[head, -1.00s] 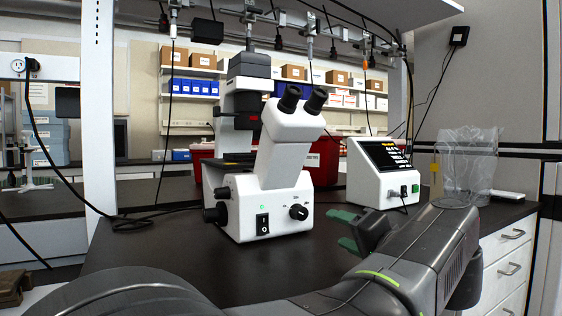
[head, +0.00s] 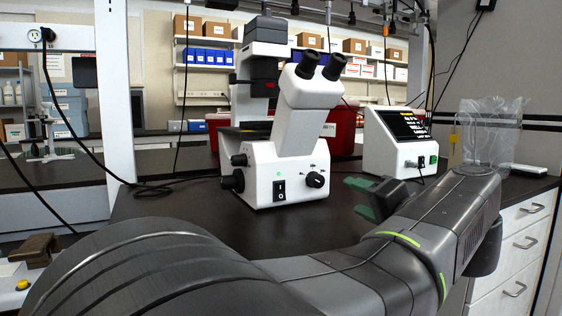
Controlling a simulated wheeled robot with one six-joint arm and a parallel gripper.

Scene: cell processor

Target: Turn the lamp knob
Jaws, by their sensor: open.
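The white microscope (head: 285,170) stands upright on the dark bench, with two black eyepieces at its top. The lamp knob, a black round dial (head: 315,179), is on the right of its front face, with small marks around it. A black power switch (head: 279,190) sits to its left. My gripper (head: 361,199) has green-tipped fingers and is open and empty. It is in front and to the right of the knob, over the bench and apart from the microscope.
A white box with a dark screen (head: 400,142) stands behind my arm. A clear bag (head: 490,130) is at the right. Red bins (head: 343,130) stand behind the microscope. A black cable (head: 150,190) lies at the left. The bench (head: 190,203) before the microscope is clear.

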